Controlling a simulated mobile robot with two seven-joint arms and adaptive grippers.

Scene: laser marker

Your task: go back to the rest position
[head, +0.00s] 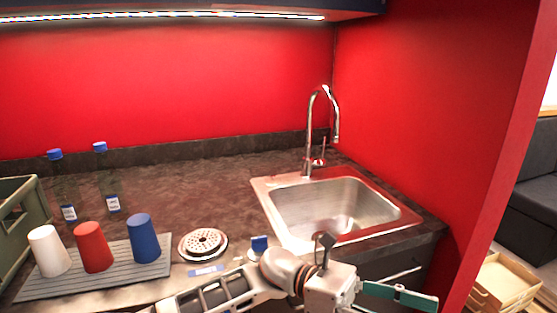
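One of my arms comes in from the bottom edge, left of centre, and reaches right across the counter front; I take it as my left. Its wrist end (328,288) is in front of the sink cabinet, below the sink's front rim. A green bar-like piece (400,297) and a thin pale piece stick out to the right of it. I cannot tell whether the green piece is held or part of the gripper, nor whether the fingers are open. My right gripper is not in view.
A steel sink (335,210) with a tall tap (311,130) is at the right. White (49,251), red (93,247) and blue (143,238) cups stand on a grey ribbed mat (110,275). A round perforated disc (203,244) and a small blue-topped item (259,243) are near the arm.

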